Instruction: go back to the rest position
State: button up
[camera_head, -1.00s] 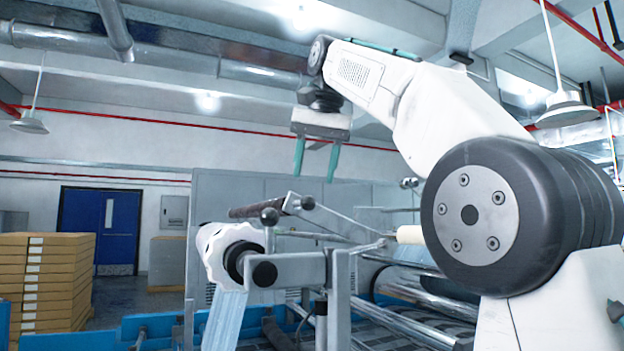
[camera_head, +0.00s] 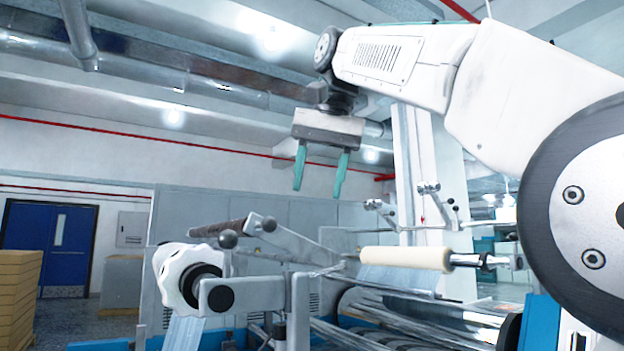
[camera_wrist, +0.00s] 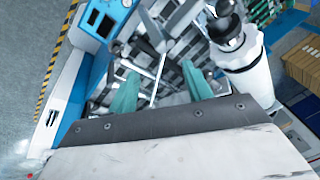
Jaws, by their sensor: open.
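My gripper (camera_head: 320,173) hangs above the laminating machine with its two teal fingers pointing down. The fingers are apart and nothing is between them. In the wrist view my gripper (camera_wrist: 160,88) is also open and empty, with the machine's bars and rods below it. A white-wrapped roll (camera_head: 176,277) with a dark core sits at the machine's near left end. A cream roller (camera_head: 405,258) lies on a shaft to the right, below and apart from my gripper.
A dark bar with ball-ended levers (camera_head: 268,224) rises from the machine under my gripper. Stacked cartons (camera_head: 18,290) stand at the far left, near a blue door (camera_head: 52,240). Overhead pipes (camera_head: 150,65) run under the ceiling. Yellow-black floor tape (camera_wrist: 60,50) runs beside the machine.

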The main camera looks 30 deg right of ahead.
dwell(0.4)
jog(key=s+a+f+n, duration=0.1)
jog(key=s+f, duration=0.4)
jog(key=f, duration=1)
jog(key=s+a+f+n+g, duration=0.1)
jog(key=s+f+n, duration=0.3)
jog(key=f, duration=1)
jog(key=s+a+f+n+g, duration=0.1)
jog(key=s+f, duration=0.5)
jog(key=f, duration=0.9)
jog(key=shift+s+a+f+n, duration=0.25)
jog(key=shift+a+f+n, duration=0.15)
jog(key=shift+n, duration=0.3)
